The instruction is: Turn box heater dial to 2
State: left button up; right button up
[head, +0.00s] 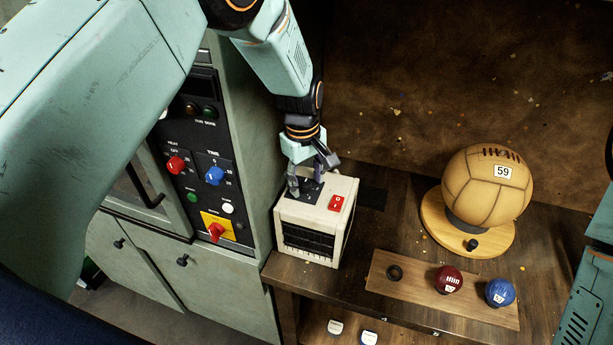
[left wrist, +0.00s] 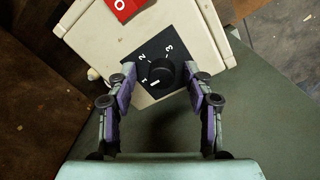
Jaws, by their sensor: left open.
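The box heater (head: 284,208) is a cream box with a dark grille, standing at the left end of the wooden bench. A red switch (head: 336,203) is on its top. In the left wrist view, its black dial (left wrist: 162,73) sits on a black plate marked 1, 2 and 3. A white mark on the knob faces the lower left, near the 1. My left gripper (head: 311,176) is open over the heater's top. In the left wrist view its fingers (left wrist: 164,77) stand on either side of the dial, with gaps between. My right gripper is not in view.
A control panel (head: 205,165) with red and blue knobs is on the cabinet to the left. To the right, a leather ball (head: 487,190) sits on a round wooden stand. A wooden strip (head: 419,283) holds a maroon ball (head: 448,279) and a blue ball (head: 499,292).

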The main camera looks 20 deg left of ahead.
pick_arm(q)
jog(key=shift+d, duration=0.15)
jog(key=shift+a, duration=0.25)
jog(key=shift+a+f, duration=0.1)
jog(key=shift+a, duration=0.25)
jog(key=shift+c, duration=1.4)
jog(key=shift+d, duration=0.35)
jog(key=c, duration=0.4)
jog(key=shift+a, duration=0.1)
grip_shut()
